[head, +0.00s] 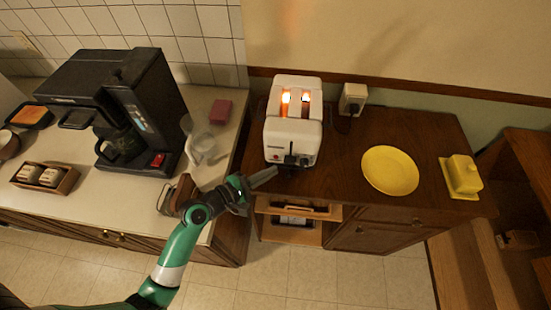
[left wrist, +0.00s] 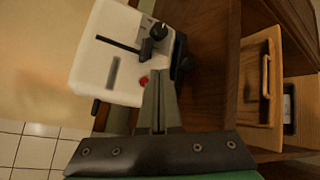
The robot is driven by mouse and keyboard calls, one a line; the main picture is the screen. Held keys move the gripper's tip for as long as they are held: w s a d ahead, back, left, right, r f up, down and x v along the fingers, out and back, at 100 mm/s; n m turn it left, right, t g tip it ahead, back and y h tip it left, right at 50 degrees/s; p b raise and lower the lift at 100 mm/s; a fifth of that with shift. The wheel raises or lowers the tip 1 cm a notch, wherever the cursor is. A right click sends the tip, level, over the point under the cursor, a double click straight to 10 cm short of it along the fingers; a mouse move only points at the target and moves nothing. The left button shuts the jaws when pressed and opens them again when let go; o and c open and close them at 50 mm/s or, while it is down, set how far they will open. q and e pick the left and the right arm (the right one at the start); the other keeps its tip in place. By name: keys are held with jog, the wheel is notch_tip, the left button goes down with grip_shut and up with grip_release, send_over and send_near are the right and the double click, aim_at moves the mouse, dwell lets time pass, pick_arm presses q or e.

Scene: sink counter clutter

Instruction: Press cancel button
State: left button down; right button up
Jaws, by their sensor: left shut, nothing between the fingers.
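A white toaster (head: 293,130) stands on the dark wooden cabinet, its two slots glowing orange. Its front panel also shows in the left wrist view (left wrist: 112,62), with a black knob (left wrist: 158,31), a dark slot and a small red button (left wrist: 143,80). My left gripper (head: 275,171) is shut and empty, just in front of the toaster's lower front. In the left wrist view its fingertips (left wrist: 160,76) are just beside the red button and partly cover the panel; I cannot tell whether they touch it. My right gripper is not in view.
A yellow plate (head: 390,170) and a yellow butter dish (head: 461,175) are to the right. A wall outlet (head: 352,99) is behind. On the left counter are a black coffee machine (head: 135,110), a pink sponge (head: 221,111) and a clear glass (head: 203,145). An open shelf (head: 290,229) is below the toaster.

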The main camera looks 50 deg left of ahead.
pick_arm(q)
jog(key=shift+w+a, duration=0.4)
jog(key=shift+w, duration=0.1)
jog(key=shift+w+a, duration=0.1)
dwell(1.6)
jog(key=shift+w+a, duration=0.2)
jog(key=shift+w+a, duration=0.2)
jog(key=shift+w, duration=0.05)
dwell(0.8)
jog(key=shift+s+d+p, duration=0.5)
jog(key=shift+s, duration=0.05)
jog(key=shift+s+r, duration=0.1)
